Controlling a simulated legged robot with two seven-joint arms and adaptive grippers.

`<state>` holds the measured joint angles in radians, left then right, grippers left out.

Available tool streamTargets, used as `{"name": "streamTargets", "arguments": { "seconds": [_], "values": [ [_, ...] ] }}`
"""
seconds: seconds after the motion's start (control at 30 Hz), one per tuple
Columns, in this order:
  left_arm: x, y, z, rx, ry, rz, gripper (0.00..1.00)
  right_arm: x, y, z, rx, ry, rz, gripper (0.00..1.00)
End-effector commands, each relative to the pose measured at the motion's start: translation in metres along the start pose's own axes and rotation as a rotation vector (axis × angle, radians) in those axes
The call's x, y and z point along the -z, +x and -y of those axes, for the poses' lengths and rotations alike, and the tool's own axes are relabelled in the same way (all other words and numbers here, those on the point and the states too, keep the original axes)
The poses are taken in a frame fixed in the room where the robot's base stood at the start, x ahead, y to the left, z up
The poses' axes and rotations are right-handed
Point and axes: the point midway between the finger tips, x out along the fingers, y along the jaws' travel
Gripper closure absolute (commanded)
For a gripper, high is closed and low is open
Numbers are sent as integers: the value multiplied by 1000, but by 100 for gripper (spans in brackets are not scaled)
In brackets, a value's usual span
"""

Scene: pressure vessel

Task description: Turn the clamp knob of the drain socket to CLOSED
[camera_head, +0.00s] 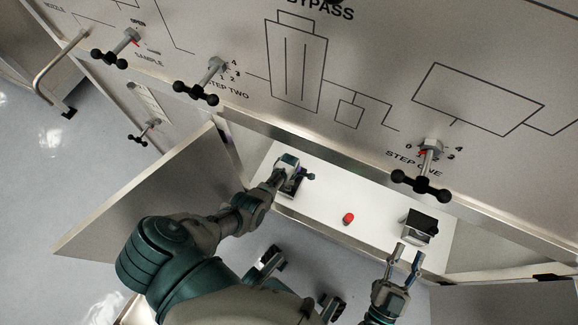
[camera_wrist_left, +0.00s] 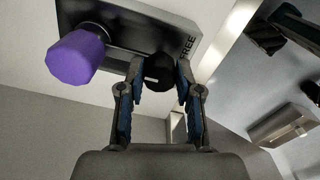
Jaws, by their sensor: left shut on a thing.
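My left gripper (camera_head: 284,172) reaches into the open lower compartment, onto a socket box (camera_head: 291,188). In the left wrist view the box is a dark block (camera_wrist_left: 140,25) with the word FREE on its edge. The left fingers (camera_wrist_left: 159,75) are shut on a round black knob (camera_wrist_left: 160,70) at the side of the block. A purple plug-like piece (camera_wrist_left: 77,57) sticks out beside it. I cannot read a CLOSED mark. My right gripper (camera_head: 407,256) is open and empty, just in front of a second black-topped box (camera_head: 421,225).
A red cap (camera_head: 348,217) lies on the white compartment floor (camera_head: 322,211) between the boxes. An open door (camera_head: 140,195) stands at the left. Black T-handles (camera_head: 196,92) stick out of the panel above, one (camera_head: 421,186) over the right box.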

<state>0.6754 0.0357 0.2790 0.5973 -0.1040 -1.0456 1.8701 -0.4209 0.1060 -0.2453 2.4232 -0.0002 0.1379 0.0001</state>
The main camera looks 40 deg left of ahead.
Motion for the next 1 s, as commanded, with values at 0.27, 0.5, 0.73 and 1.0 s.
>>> {"name": "streamTargets", "arguments": {
  "seconds": [0.27, 0.5, 0.73, 1.0],
  "values": [
    [-3, 1, 2, 1, 0, 5, 48, 0, 0, 0, -1, 0, 1, 60],
    [-1, 0, 0, -1, 1, 3, 41, 0, 0, 0, -1, 0, 1, 60],
    [-1, -5, 0, -2, 1, 2, 41, 3, -1, 0, 0, -2, -5, 60],
    [-1, -38, 0, -5, 1, 4, 41, 3, -1, 0, 0, -1, -4, 60]
  ]
}}
